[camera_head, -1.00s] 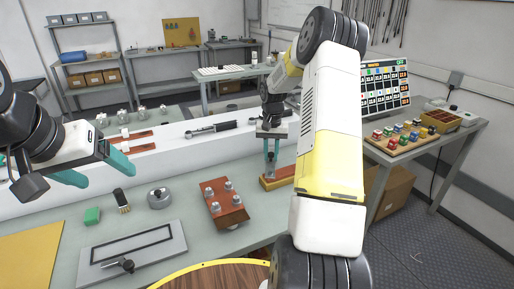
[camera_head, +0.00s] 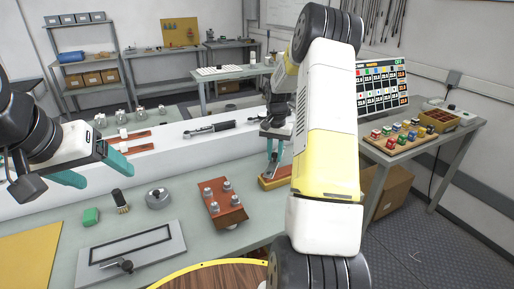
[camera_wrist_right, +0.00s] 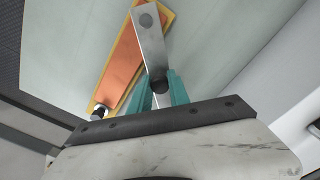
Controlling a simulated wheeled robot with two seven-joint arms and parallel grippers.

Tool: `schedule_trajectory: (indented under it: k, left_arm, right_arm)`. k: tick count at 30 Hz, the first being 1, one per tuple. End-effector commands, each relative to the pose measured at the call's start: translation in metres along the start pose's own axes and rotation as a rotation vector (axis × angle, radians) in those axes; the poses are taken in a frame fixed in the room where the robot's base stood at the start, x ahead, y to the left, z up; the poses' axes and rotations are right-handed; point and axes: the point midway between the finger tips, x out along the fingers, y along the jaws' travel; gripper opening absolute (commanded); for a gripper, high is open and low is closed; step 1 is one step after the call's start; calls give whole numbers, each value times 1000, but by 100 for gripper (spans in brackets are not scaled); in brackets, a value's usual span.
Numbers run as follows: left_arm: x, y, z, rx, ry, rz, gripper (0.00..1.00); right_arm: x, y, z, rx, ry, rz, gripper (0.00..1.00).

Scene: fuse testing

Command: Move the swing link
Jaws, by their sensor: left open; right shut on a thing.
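The swing link (camera_wrist_right: 149,40) is a flat grey metal bar in the right wrist view. Its far end has a round bolt head and overlaps an orange-and-yellow base (camera_wrist_right: 123,60); a dark round knob (camera_wrist_right: 159,85) sits on its near part. My right gripper (camera_wrist_right: 160,95) has its teal fingers shut around the link at the knob. In the head view my right gripper (camera_head: 274,160) is at the base (camera_head: 276,181), partly hidden by my own arm. My left gripper (camera_head: 98,172) is open and empty above the left of the bench.
A brown block with several metal posts (camera_head: 224,203) stands left of the base. A round grey weight (camera_head: 158,199), a brush (camera_head: 121,201), a green block (camera_head: 91,216) and a grey framed plate (camera_head: 130,254) lie further left. A white ledge (camera_head: 230,146) runs behind.

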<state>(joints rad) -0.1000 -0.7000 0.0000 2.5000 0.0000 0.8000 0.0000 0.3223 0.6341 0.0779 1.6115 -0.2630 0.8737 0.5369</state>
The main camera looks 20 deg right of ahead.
Motion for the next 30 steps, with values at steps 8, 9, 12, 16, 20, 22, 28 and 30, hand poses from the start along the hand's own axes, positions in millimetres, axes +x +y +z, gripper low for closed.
schedule_trajectory:
  k: [8, 9, 12, 16, 20, 22, 28, 30]
  left_arm:
    - [0, 0, 0, 0, 0, 0, 75]
    - [0, 0, 0, 0, 0, 0, 75]
    - [0, 0, 0, 0, 0, 0, 75]
    - [0, 0, 0, 0, 0, 0, 75]
    - [0, 0, 0, 0, 0, 0, 75]
    - [0, 0, 0, 0, 0, 0, 75]
    - [0, 0, 0, 0, 0, 0, 75]
    - [0, 0, 0, 0, 0, 0, 75]
  right_arm:
    - [-2, 20, 2, 262, 5, -2, 0]
    - [-2, 24, 3, 300, 4, -1, 0]
    - [-2, 30, 6, 393, 4, -1, 0]
    - [-2, 38, 9, 506, 4, -2, 0]
    - [-2, 45, 14, 605, 3, -2, 0]
    - [-2, 48, 16, 651, 3, -2, 0]
    - [-1, 54, 21, 751, 3, -3, 0]
    - [-2, 55, 22, 773, 4, -3, 0]
